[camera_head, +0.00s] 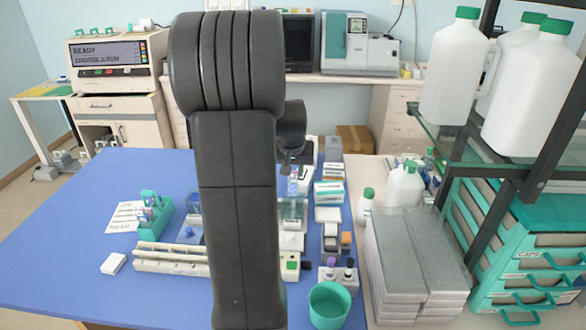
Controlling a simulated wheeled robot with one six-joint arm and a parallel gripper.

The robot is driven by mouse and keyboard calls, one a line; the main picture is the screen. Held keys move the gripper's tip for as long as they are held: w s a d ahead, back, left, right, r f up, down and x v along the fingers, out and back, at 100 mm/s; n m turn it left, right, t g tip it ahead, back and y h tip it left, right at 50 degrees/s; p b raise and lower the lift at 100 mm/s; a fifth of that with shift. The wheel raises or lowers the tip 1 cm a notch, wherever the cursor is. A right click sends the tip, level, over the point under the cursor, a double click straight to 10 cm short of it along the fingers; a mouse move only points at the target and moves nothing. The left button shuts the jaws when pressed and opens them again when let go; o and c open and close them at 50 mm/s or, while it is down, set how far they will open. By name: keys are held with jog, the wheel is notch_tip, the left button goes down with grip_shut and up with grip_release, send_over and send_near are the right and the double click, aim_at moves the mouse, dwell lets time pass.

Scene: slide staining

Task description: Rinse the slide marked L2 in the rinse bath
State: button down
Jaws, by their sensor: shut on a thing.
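My gripper (291,166) is partly hidden behind my own dark arm, right of the picture's middle. It is shut on a small pale-blue slide (293,186), which hangs upright; its marking is too small to read. Just below is a clear glass-like bath (293,214), its left side hidden by my arm. I cannot tell whether the slide's lower end is inside it or above it. I cannot tell which vessel is the rinse bath. A green rack (157,222) with several slides stands on the blue mat at left.
Left of my arm are a clear blue-tinted vessel (190,232), a pale railed holder (172,258) and a white block (113,264). A green cup (329,305) stands at front. Grey stacked trays (400,265) and a shelf with white jugs (453,70) crowd the right.

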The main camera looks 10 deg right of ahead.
jog(key=shift+f+b, duration=2.8)
jog(key=shift+f, duration=1.15)
notch_tip(320, 180, up, 10)
jog(key=p, duration=0.7)
send_over(293, 192)
jog(key=shift+s+f, duration=0.15)
